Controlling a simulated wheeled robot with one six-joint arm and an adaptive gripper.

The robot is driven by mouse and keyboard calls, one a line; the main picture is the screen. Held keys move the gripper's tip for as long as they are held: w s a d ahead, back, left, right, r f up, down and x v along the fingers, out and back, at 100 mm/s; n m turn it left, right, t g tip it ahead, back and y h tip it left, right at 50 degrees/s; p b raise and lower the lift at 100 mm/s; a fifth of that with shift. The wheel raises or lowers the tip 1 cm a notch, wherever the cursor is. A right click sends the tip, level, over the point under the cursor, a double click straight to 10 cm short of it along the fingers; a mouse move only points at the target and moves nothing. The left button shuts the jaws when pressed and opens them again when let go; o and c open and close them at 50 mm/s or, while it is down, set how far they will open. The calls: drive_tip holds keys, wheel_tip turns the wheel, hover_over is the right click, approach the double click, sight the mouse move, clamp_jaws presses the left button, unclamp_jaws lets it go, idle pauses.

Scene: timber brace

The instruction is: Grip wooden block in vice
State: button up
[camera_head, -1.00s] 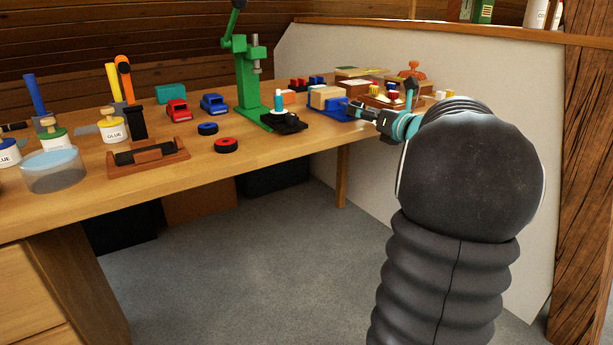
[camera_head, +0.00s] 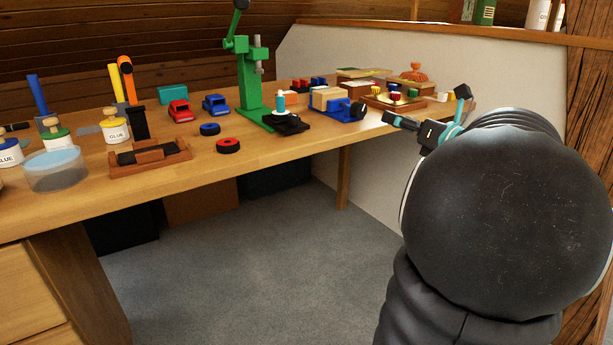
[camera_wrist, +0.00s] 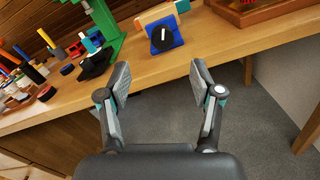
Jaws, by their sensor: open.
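The blue vice (camera_head: 347,114) stands near the bench's front edge, right of the green press. A light wooden block (camera_head: 326,97) sits in it, between its jaws as far as I can see. In the wrist view the vice (camera_wrist: 166,43) shows its dark round handle knob with a white mark facing me, and part of the block (camera_wrist: 154,15) shows behind it. My gripper (camera_head: 428,108) is to the right of the vice, apart from it. In the wrist view my gripper (camera_wrist: 160,75) is open and empty, its fingertips short of the bench edge and over the floor.
The green drill press (camera_head: 250,85) stands left of the vice. A wooden tray (camera_head: 394,103) with coloured pieces lies to the right. Toy cars, wheels and glue pots (camera_head: 115,125) fill the left of the bench (camera_head: 250,146). Open floor lies in front.

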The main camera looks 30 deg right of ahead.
drive_tip(key=w+a+r+m+g+h+p, duration=0.1)
drive_tip(key=w+a+r+m+h+p, duration=0.25)
drive_tip(key=m, duration=0.55)
drive_tip(key=w+a+r+m+g+h+p, duration=0.1)
drive_tip(key=a+r+m+h, duration=0.25)
drive_tip(key=a+m, duration=0.4)
drive_tip(key=s+a+f+m+g+y+p, duration=0.1)
drive_tip(key=s+a+f+m+g+p, duration=0.1)
drive_tip(key=s+a+f+m, duration=0.3)
drive_tip(key=s+a+f+m+g+y+p, duration=0.1)
drive_tip(key=s+a+f+m+g, duration=0.3)
drive_tip(key=a+m, duration=0.4)
drive_tip(key=s+a+f+p, duration=0.1)
drive_tip(key=s+a, duration=0.1)
drive_tip(key=a, duration=0.1)
drive_tip(key=shift+s+a+f+g+y+p, duration=0.2)
drive_tip(key=shift+a+g+y+p, duration=0.05)
drive_tip(key=shift+g+y+p, duration=0.15)
